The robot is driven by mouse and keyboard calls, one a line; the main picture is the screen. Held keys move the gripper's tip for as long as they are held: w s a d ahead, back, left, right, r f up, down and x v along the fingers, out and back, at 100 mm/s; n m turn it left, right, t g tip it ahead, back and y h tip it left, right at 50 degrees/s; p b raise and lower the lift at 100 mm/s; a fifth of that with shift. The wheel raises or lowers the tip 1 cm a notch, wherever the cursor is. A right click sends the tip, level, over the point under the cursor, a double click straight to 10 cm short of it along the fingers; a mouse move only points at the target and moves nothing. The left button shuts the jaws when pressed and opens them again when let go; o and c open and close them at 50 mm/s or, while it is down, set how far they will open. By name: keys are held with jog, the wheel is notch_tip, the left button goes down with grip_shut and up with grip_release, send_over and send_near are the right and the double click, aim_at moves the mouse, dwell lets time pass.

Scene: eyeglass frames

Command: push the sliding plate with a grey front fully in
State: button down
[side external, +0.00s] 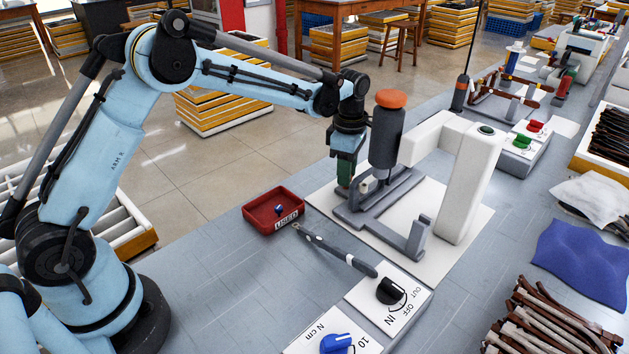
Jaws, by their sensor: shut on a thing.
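The grey sliding plate (376,205) sits low in the white press-like machine (466,185), under a dark cylinder with an orange top (388,130). My gripper (345,178) points down at the left end of this grey fixture, beside a small pale block (369,184). Its fingers are close together and shut on a part at the plate's end. The gripped part is mostly hidden by the fingers. How far in the plate stands cannot be told from this view.
A red tray (273,211) with a small blue item stands left of the machine. A grey-handled tool (338,250) lies in front. A dark IN/OFF/OUT knob (391,291) and a blue knob (337,343) are nearer. A blue cloth (585,262) and brown frames (550,320) lie right.

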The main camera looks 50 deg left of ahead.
aim_at(358, 176)
jog(key=d, duration=0.3)
jog(key=shift+d, duration=0.1)
jog(key=c, duration=0.9)
grip_release()
jog(key=shift+r, duration=0.15)
notch_tip(358, 176, up, 12)
jog(key=shift+f, duration=0.1)
